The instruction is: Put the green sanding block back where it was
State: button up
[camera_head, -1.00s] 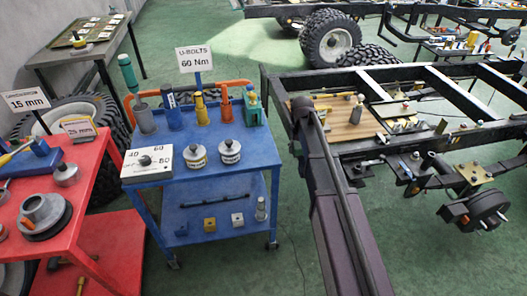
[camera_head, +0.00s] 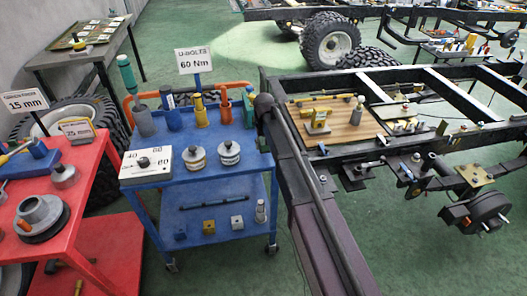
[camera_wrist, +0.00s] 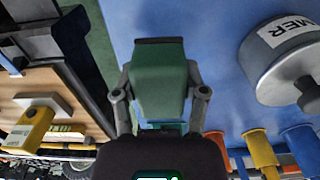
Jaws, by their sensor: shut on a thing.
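My gripper (camera_wrist: 158,92) is shut on the green sanding block (camera_wrist: 160,62) in the wrist view, with one finger on each side of it. The block is over or near the right edge of the blue cart's top (camera_wrist: 222,50); its height above the cart is unclear. In the head view a green shape (camera_head: 249,104) shows at the cart's back right corner, beside the end of my arm. I cannot tell whether it is the held block or a holder. My gripper's fingers are not clear in that view.
Yellow (camera_head: 200,112) and orange (camera_head: 225,110) holders line the cart's back edge. Two round tins (camera_head: 229,153) and a white dial box (camera_head: 150,163) stand in front. A wooden board (camera_head: 358,128) with a yellow tool (camera_head: 318,122) lies on the chassis at right. A red cart (camera_head: 85,200) is left.

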aim_at(261, 150)
jog(key=shift+a, duration=0.1)
jog(key=shift+w+a, duration=0.15)
jog(key=shift+a, duration=0.1)
jog(key=shift+a+f+b, duration=0.3)
jog(key=shift+f+b, duration=1.55)
jog(key=shift+f, duration=0.1)
jog(key=o, duration=1)
notch_tip(261, 150, up, 12)
jog(key=p, duration=1.2)
